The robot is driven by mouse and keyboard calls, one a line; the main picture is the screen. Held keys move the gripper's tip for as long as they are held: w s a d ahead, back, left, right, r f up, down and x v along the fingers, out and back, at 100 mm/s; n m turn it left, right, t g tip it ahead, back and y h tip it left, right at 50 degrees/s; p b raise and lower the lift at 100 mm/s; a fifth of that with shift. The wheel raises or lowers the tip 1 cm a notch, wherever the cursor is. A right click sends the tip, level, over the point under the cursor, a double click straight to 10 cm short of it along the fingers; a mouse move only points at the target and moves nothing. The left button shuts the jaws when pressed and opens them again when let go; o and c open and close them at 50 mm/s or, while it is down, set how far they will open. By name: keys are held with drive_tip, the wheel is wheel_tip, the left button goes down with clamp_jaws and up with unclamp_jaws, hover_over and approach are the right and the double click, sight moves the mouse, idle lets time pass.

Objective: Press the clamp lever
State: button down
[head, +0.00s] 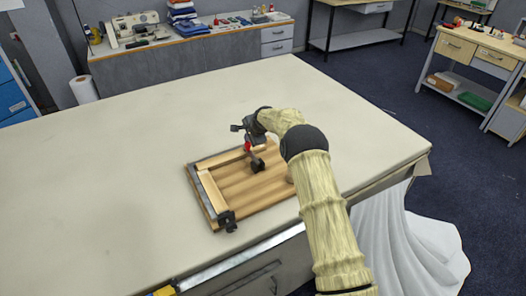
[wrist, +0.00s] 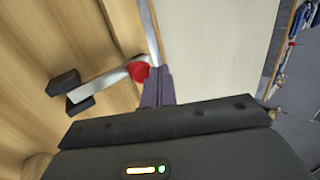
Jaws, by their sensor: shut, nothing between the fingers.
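The clamp lever (wrist: 112,77) is a silver bar with a red tip (wrist: 139,72) in the wrist view. It runs from black clamp parts (wrist: 68,92) above a wooden board. In the head view the black clamp base (head: 258,166) sits on the board (head: 245,190), with the red tip (head: 248,146) just under my gripper. My gripper's dark fingers (wrist: 158,86) are shut with nothing between them. They are right beside the red tip in the wrist view; I cannot tell whether they touch it.
A second black clamp (head: 228,221) stands at the board's front left corner. A metal strip (head: 206,199) edges the board. The pale cloth table (head: 110,180) is clear to the left and behind. A side bench (head: 170,62) with a sewing machine stands at the back.

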drive_tip(key=shift+s+a+r, duration=0.1)
drive_tip(key=shift+a+r, duration=0.15)
drive_tip(key=shift+a, duration=0.1)
wheel_tip(320, 180, up, 13)
drive_tip(key=d, duration=0.1)
drive_tip(key=shift+d+r+b, duration=0.2)
drive_tip(key=shift+d+b, duration=0.1)
drive_tip(key=s+d+n+g+h, duration=0.1)
drive_tip(key=s+d+n, duration=0.1)
drive_tip(key=s+d, duration=0.35)
drive_tip(key=s+d+r+n+h, duration=0.1)
drive_tip(key=s+d+n, duration=0.1)
drive_tip(key=s, duration=0.6)
drive_tip(key=s+d+n+g+h, duration=0.1)
drive_tip(key=s+d+n, duration=0.25)
drive_tip(key=s, duration=0.35)
drive_tip(key=s+d+f+n, duration=0.1)
drive_tip(key=s+d, duration=0.1)
drive_tip(key=s, duration=0.6)
drive_tip(key=s+d+f+n+g, duration=0.1)
drive_tip(key=s+d+n, duration=0.1)
drive_tip(key=s, duration=0.7)
drive_tip(key=s+d+f+n+h, duration=0.1)
drive_tip(key=s+d+n, duration=0.1)
drive_tip(key=s, duration=0.7)
drive_tip(key=shift+d+f+g, duration=0.3)
drive_tip(key=shift+f, duration=0.1)
drive_tip(key=shift+w, duration=0.1)
